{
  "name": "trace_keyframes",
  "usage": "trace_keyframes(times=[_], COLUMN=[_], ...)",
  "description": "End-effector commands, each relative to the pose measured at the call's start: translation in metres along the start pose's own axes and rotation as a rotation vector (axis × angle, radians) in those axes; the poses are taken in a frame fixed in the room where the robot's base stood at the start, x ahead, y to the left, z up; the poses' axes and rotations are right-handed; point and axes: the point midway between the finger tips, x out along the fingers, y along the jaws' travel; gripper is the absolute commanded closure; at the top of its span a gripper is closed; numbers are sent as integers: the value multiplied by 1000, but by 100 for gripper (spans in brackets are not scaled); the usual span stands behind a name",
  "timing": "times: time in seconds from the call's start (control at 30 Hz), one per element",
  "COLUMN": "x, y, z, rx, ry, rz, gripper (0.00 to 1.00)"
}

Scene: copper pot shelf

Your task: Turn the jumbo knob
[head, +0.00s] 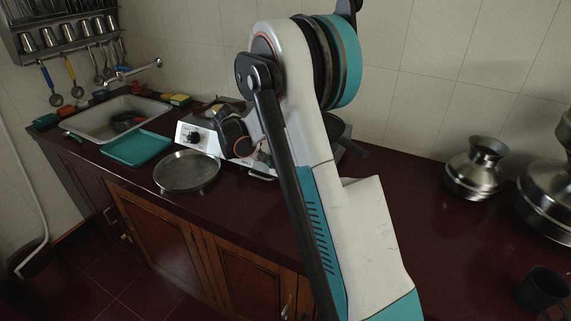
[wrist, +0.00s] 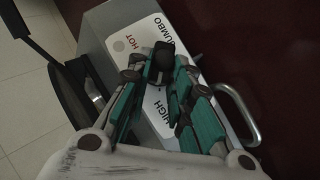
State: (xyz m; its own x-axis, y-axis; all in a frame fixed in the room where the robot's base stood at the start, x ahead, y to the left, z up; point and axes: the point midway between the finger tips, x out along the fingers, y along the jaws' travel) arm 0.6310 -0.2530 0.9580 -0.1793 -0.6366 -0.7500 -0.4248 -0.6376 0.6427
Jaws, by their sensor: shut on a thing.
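The stove's white front panel (head: 190,130) shows in the head view, with one black knob (head: 194,138) uncovered at its left. In the wrist view the panel (wrist: 126,42) carries the words JUMBO, HOT and HIGH. A black knob, the jumbo knob (wrist: 162,56), stands next to the JUMBO lettering. My gripper (wrist: 159,78) has its teal fingers on either side of this knob and is shut on it. The fingers hide part of the knob and of the lettering. In the head view my arm hides much of the stove, and this knob cannot be made out.
A round metal tray (head: 187,172) lies on the counter left of my arm. A teal tray (head: 137,148) lies beside the sink (head: 95,118). Metal pots (head: 475,172) and a dark mug (head: 543,288) stand at the right. A curved metal handle (wrist: 240,112) projects beside my fingers.

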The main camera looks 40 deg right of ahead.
Motion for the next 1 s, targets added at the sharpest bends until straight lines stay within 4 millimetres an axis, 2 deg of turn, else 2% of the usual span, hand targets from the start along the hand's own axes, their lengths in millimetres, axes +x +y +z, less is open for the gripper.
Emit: trace_keyframes(times=[0.4, 0.97, 1.0], x=[0, 0, 0], y=[-6, -6, -6], z=[0, 0, 0], rx=[-149, -169, -169], ry=[1, 1, 1], rz=[113, 128, 127], gripper=[100, 100, 71])
